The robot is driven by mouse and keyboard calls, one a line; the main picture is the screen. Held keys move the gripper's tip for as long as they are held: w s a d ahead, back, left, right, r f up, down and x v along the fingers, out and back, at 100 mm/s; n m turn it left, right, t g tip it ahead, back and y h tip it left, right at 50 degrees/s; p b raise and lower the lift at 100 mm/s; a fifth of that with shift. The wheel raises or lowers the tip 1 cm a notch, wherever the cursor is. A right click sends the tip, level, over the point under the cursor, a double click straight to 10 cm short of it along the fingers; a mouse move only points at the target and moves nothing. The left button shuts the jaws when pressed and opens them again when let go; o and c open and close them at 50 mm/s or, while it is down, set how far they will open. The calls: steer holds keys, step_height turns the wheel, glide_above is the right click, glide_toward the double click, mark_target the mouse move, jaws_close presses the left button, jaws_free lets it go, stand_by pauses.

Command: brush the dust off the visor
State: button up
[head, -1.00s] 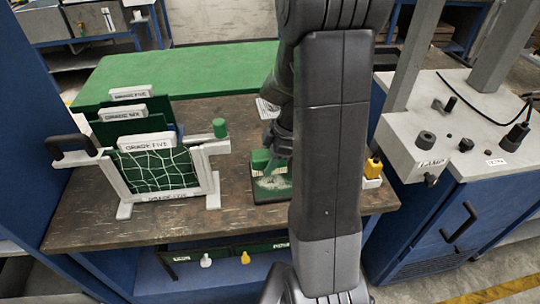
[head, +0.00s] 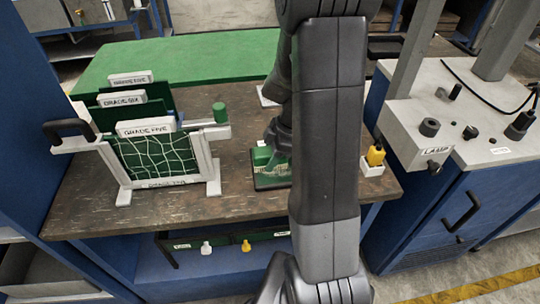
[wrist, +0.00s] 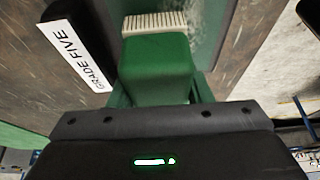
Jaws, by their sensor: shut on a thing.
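My gripper (wrist: 158,88) is shut on a green brush (wrist: 157,62) with pale bristles (wrist: 154,22), held by its block. In the head view the brush (head: 262,155) shows at the left edge of my arm, over the dark green visor (head: 268,183) on the bench. In the wrist view the visor's green face (wrist: 208,28) lies beyond and right of the bristles, with pale dust specks on it. I cannot tell whether the bristles touch it. My arm hides the visor's right part in the head view.
A white rack (head: 208,165) with a net and labelled green plates stands left on the bench (head: 95,215). A yellow-topped item (head: 375,155) sits in a white holder at the right. A black item labelled GRADE FIVE (wrist: 77,50) is close left in the wrist view.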

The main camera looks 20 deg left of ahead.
steer(key=shift+f+b, duration=0.4)
steer(key=shift+b, duration=0.15)
stand_by(0.6)
steer(key=shift+w+d+r+b, duration=0.1)
steer(key=shift+w+d+b, duration=0.4)
steer(key=shift+d, duration=0.35)
steer(key=shift+d, duration=0.1)
steer(key=shift+w+d+b, duration=0.45)
steer(key=shift+w+d, duration=0.1)
steer(key=shift+d, duration=0.25)
steer(key=shift+a, duration=0.1)
steer(key=shift+s+a+f+b, duration=0.2)
steer(key=shift+s+a+b, duration=0.15)
steer(key=shift+s+a, duration=0.35)
steer(key=shift+a, duration=0.15)
